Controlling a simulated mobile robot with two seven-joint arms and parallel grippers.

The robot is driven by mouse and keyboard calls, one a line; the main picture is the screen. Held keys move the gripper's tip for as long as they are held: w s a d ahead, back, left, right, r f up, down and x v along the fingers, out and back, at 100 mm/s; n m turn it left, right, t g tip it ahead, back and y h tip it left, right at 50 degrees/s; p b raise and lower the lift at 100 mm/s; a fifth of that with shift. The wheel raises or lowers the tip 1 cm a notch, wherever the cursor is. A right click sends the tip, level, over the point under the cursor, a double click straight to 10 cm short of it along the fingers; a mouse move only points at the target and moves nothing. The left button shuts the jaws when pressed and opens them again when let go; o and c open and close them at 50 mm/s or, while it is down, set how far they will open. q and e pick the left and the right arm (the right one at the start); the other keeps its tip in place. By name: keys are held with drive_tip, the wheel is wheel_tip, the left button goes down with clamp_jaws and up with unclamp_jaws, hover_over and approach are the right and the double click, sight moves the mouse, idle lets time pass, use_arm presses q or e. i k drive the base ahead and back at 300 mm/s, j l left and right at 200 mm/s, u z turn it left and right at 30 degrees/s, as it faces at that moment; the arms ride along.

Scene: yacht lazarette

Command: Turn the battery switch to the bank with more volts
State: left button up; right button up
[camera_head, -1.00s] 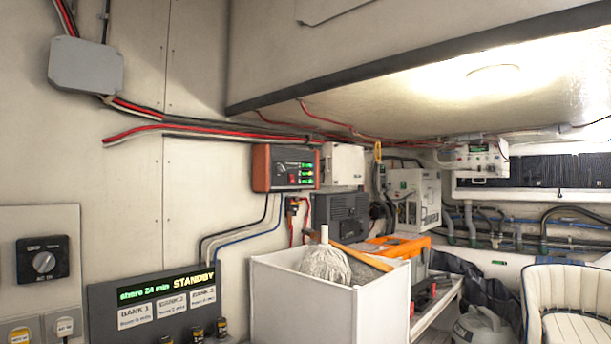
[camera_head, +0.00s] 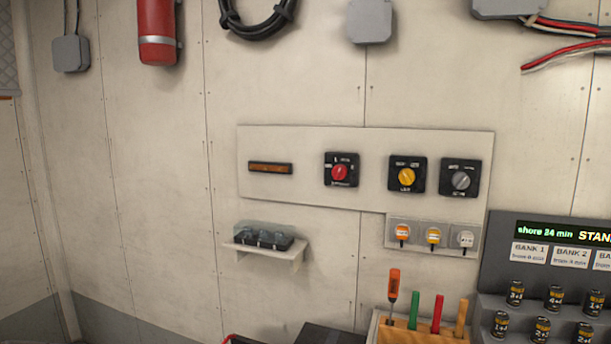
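A pale switch panel (camera_head: 300,180) is fixed on the wall in the head view. It carries three rotary switches on black square plates: one with a red knob (camera_head: 340,172), one with a yellow knob (camera_head: 407,176) and one with a grey knob (camera_head: 461,181). Their small lettering is too blurred to read, so I cannot tell which bank each marks. A narrow dark display with an orange face (camera_head: 270,168) sits at the panel's left; no digits are legible. Neither of my grippers shows.
A wooden rack (camera_head: 420,334) holds a screwdriver and coloured sticks. A dark bank board (camera_head: 540,260) with several battery cells stands at right.

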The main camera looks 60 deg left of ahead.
sight(339, 171)
drive_tip(key=u, duration=0.4)
drive_tip(key=j+u, duration=0.15)
drive_tip(key=u, duration=0.7)
drive_tip(key=i+j, duration=0.45)
drive_tip(key=j, duration=0.3)
